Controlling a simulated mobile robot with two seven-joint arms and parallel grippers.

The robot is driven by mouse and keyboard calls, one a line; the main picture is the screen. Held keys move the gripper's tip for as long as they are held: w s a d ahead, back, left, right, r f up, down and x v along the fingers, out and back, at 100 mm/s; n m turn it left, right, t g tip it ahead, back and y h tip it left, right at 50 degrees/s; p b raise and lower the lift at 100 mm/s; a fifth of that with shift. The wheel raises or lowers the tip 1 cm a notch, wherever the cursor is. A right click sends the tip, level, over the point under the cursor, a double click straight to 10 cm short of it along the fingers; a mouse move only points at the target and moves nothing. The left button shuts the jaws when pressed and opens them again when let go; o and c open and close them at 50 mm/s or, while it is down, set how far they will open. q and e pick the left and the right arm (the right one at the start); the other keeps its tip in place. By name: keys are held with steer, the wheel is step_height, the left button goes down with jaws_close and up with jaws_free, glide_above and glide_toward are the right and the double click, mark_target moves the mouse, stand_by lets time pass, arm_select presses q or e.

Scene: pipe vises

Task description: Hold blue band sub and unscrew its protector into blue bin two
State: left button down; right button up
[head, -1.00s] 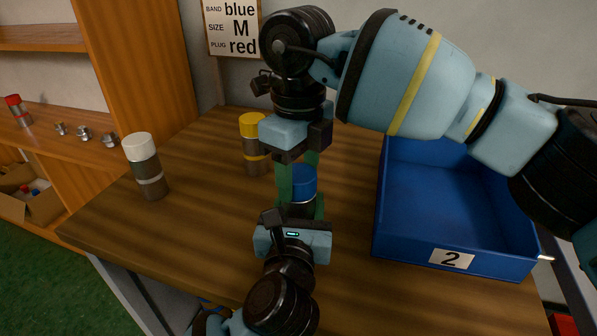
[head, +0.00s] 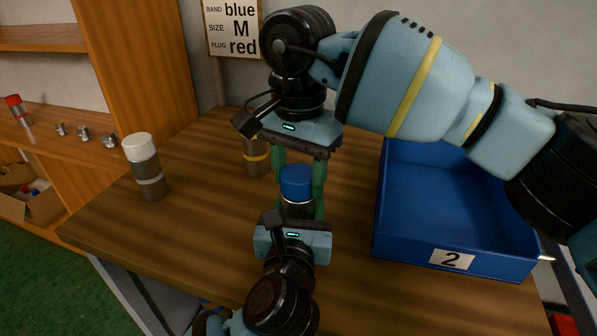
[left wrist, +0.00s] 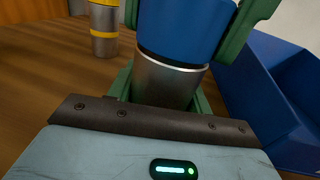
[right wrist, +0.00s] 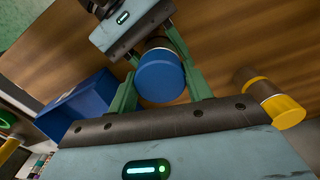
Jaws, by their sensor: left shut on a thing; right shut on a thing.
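The blue band sub (head: 298,207) stands upright as a grey metal cylinder with a blue protector (head: 296,181) on top. My left gripper (head: 297,212) is shut on its metal body from the front; the left wrist view shows the body (left wrist: 170,83) between the green fingers. My right gripper (head: 299,184) points down from above, its green fingers shut on either side of the blue protector (right wrist: 160,76). The protector still sits on the body, with a dark line between them in the left wrist view. Blue bin two (head: 455,244) is at the right with its inside empty.
A white-capped sub (head: 146,166) stands at the table's left. A yellow-capped one stands behind my right gripper; its yellow cap (right wrist: 284,111) shows in the right wrist view. A sign (head: 232,28) reads blue, M, red. Shelves with small fittings (head: 84,133) are at far left.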

mark_target(299, 173)
steer(key=n, duration=0.7)
steer(key=shift+r, duration=0.35)
steer(key=shift+r, duration=0.8)
stand_by(0.4)
steer(key=shift+r, duration=2)
arm_select(q)
steer(key=c, duration=0.6)
jaws_free()
steer(key=shift+o, duration=0.2)
steer(key=shift+s, duration=0.1)
